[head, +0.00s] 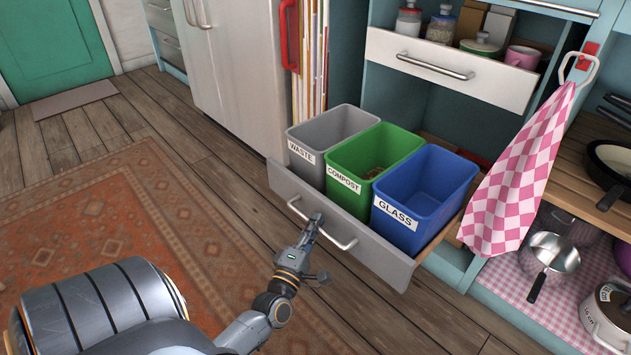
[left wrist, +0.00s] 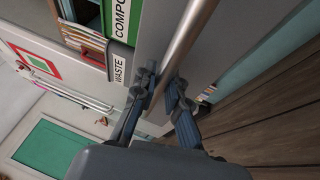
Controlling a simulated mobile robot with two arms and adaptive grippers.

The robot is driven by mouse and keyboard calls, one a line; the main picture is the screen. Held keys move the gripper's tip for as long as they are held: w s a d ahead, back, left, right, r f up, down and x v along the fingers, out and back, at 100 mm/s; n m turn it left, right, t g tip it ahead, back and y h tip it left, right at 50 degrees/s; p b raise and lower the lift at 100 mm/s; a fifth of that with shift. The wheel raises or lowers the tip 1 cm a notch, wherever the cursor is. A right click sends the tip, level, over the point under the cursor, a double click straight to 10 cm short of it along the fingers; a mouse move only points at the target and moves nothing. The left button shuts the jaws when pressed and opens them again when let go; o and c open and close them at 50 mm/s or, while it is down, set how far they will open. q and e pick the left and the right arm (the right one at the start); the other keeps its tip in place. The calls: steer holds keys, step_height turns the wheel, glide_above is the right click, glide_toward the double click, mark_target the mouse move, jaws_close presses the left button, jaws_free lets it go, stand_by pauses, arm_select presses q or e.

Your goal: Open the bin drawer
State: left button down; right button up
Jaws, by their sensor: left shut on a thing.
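The bin drawer (head: 395,261) is pulled out from the cabinet. It holds a grey WASTE bin (head: 306,170), a green COMPOST bin (head: 344,200) and a blue GLASS bin (head: 394,236), side by side. Its metal bar handle (head: 340,243) runs across the grey front. My left gripper (head: 314,222) is at the handle, and in the left wrist view its fingers (left wrist: 160,90) sit on either side of the bar (left wrist: 178,50), shut on it. The WASTE label (left wrist: 118,70) also shows there. My right gripper is in neither view.
An upper drawer (head: 450,70) with jars and a pink mug stands open above the bins. A pink checked cloth (head: 515,175) hangs at the right, near pans on shelves. An orange rug (head: 120,230) lies on the wooden floor, with open floor before the drawer.

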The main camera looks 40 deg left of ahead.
arm_select(q)
steer(key=c, duration=1.3)
jaws_free()
steer(key=shift+c, duration=0.2)
steer(key=v, duration=1.2)
